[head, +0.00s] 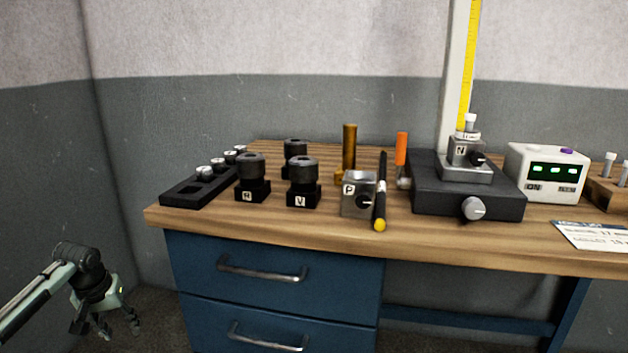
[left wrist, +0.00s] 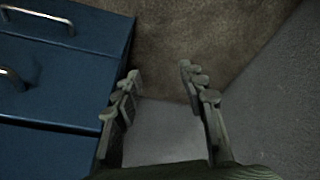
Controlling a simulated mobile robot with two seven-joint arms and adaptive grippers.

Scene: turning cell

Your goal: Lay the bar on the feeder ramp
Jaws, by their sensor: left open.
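I cannot make out a bar or a feeder ramp for certain in either view. A dark rod with a yellow end (head: 381,190) lies on the workbench beside a grey block marked P, but I cannot tell if it is the bar. My left gripper (head: 118,330) hangs low at the left, below bench height and left of the blue drawers. In the left wrist view its fingers (left wrist: 161,75) are apart with nothing between them, above the floor. My right gripper is in neither view.
The wooden workbench (head: 420,236) carries a black rack (head: 180,199), several black holders, a brass upright cylinder (head: 349,147), a height gauge on a dark base (head: 430,199) and a white display box (head: 547,190). Blue drawers (head: 275,296) stand below. Grey walls are behind and left.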

